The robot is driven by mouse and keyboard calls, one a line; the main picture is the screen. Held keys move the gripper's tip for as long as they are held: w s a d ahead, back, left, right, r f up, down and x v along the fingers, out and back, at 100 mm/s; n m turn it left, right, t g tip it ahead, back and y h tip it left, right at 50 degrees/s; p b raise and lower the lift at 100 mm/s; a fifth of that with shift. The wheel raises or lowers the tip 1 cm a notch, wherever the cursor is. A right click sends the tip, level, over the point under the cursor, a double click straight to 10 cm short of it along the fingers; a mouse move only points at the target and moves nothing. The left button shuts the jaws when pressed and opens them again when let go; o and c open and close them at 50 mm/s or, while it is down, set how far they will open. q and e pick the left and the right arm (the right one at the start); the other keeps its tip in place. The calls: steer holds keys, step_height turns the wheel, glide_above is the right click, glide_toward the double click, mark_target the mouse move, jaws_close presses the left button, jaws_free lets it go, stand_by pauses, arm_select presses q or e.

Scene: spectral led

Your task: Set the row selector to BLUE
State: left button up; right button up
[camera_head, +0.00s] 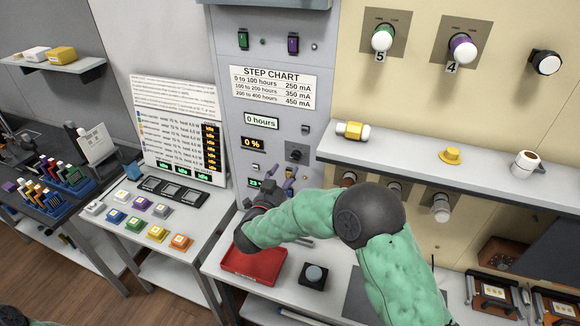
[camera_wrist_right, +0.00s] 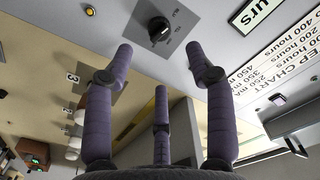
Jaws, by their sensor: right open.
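The row selector is a black rotary knob (camera_head: 296,151) on a dark grey plate, on the grey panel below the STEP CHART. My right gripper (camera_head: 280,180) is in front of the panel, below the knob. In the wrist view its purple fingers (camera_wrist_right: 161,62) are spread open and empty, apart from the knob. My left gripper does not show.
A red tray (camera_head: 262,268) and a dark push button (camera_head: 314,274) lie below my right arm. A shelf (camera_head: 400,155) with a yellow-and-white item and a mug juts out at right. Coloured buttons (camera_head: 157,232) sit on the left bench.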

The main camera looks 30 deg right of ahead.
steer(key=v, duration=0.3)
steer(key=shift+s+a, duration=0.15)
steer(key=shift+a, duration=0.1)
stand_by(1.9)
